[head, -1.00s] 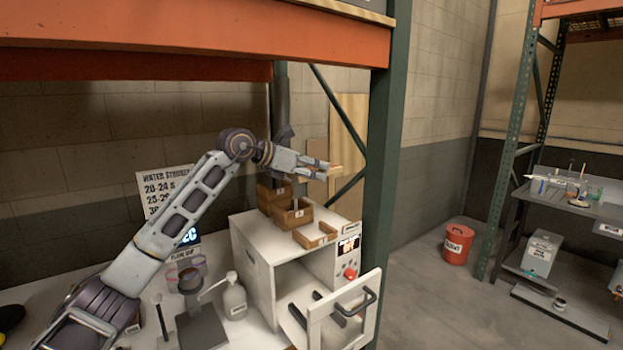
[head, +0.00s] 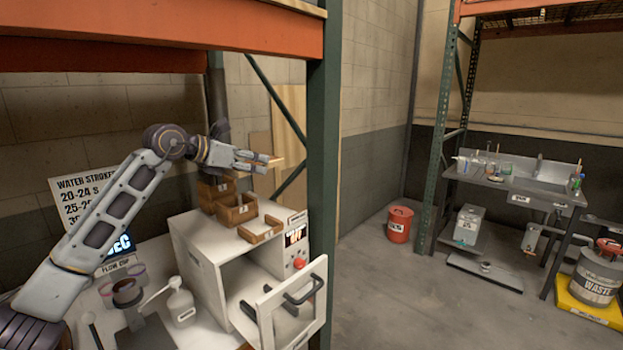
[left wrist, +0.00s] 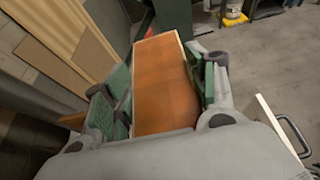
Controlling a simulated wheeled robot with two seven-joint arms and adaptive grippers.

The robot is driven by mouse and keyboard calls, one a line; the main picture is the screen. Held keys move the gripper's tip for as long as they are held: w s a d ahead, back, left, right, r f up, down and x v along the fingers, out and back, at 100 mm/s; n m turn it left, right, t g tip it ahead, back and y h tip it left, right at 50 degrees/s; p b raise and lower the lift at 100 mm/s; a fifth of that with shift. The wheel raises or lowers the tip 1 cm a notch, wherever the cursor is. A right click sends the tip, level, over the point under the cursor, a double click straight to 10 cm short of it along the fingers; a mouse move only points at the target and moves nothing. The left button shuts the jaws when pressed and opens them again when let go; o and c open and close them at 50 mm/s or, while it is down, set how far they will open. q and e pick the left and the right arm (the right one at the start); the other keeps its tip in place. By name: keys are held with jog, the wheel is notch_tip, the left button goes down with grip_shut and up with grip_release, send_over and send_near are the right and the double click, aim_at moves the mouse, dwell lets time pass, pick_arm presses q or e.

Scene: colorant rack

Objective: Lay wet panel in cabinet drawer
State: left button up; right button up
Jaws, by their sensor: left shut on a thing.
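My left gripper (head: 266,161) is shut on the panel, above and behind the small boxes on the cabinet top. In the left wrist view the panel (left wrist: 165,88) is orange-brown with a pale edge, between the two green-padded fingers (left wrist: 160,95). In the head view only a thin edge of it shows at the fingertips. The white cabinet (head: 200,255) stands below. My right gripper is in neither view.
Wooden boxes (head: 236,215) stand on the cabinet top. A white bottle (head: 181,305) and a flow cup stand (head: 126,292) are to its left. A green rack post (head: 323,130) rises close to its right. Open floor lies further right.

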pick_arm(q)
jog(key=shift+f, duration=1.2)
notch_tip(320, 180, down, 6)
jog(key=p, duration=0.1)
jog(key=shift+f, duration=0.2)
